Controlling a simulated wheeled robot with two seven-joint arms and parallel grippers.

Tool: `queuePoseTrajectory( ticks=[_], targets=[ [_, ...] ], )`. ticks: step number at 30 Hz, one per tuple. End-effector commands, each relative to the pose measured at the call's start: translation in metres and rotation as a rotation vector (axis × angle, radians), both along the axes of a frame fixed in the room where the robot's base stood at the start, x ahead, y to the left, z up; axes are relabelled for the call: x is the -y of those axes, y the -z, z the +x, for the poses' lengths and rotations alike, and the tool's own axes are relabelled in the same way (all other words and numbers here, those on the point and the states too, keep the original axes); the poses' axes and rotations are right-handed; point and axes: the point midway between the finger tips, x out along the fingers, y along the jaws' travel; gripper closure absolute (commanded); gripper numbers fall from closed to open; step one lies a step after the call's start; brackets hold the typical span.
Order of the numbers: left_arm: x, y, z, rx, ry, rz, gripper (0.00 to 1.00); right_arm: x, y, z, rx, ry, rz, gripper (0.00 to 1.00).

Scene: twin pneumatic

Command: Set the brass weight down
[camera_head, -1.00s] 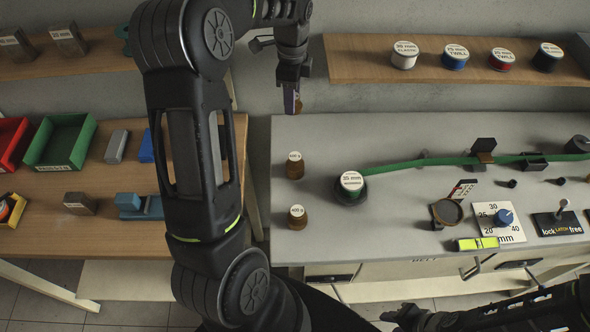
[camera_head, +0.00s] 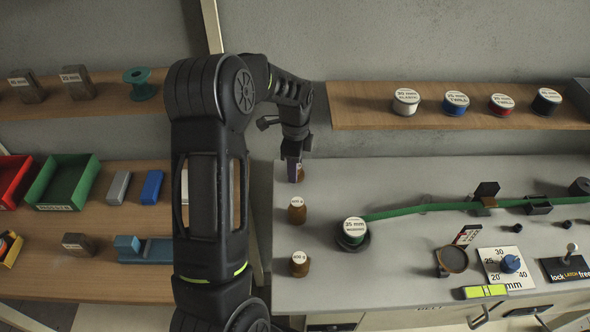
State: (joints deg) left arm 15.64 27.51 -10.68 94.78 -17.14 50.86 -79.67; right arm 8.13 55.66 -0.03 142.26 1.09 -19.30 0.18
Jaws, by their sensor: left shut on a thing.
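My left gripper (camera_head: 295,164) is shut on a brown-gold brass weight (camera_head: 300,175) at the back left corner of the grey worktop (camera_head: 400,185). The fingers partly hide the weight, and I cannot tell whether its base touches the worktop. Two similar weights with white round labels stand upright in front of it along the left edge: a nearer-to-gripper one (camera_head: 297,214) and a front one (camera_head: 300,267). My right gripper is out of view.
A spool of green ribbon (camera_head: 354,234) stands right of the weights, its ribbon running right to small fixtures. A dial plate (camera_head: 507,282) and a latch plate (camera_head: 566,270) sit at right. A shelf of spools (camera_head: 360,117) hangs behind. Bare worktop lies between weights and spool.

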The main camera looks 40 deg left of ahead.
Motion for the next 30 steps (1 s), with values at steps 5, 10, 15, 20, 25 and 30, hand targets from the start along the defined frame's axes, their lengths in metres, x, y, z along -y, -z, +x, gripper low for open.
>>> queuePoseTrajectory(
  ticks=[5,10,15,20,25,30],
  targets=[
    [-0.0004,0.0095,0.0004,0.002,-0.001,0.001,1.0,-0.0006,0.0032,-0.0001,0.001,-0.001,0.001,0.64],
    [-0.0005,0.0092,0.0004,0.002,-0.001,0.001,1.0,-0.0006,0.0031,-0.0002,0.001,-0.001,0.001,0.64],
    [-0.0005,0.0127,0.0002,0.002,-0.001,0.001,0.56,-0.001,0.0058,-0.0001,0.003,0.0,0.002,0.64],
    [-0.0005,0.0124,0.0001,0.001,-0.001,0.0,0.43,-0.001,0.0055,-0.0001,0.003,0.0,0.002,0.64],
    [-0.0005,0.0123,0.0001,0.001,-0.001,0.0,0.36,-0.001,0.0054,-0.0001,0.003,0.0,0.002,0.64],
    [-0.0005,0.0114,0.0002,0.001,-0.001,0.0,0.36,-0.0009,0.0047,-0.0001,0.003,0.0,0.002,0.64]
  ],
)
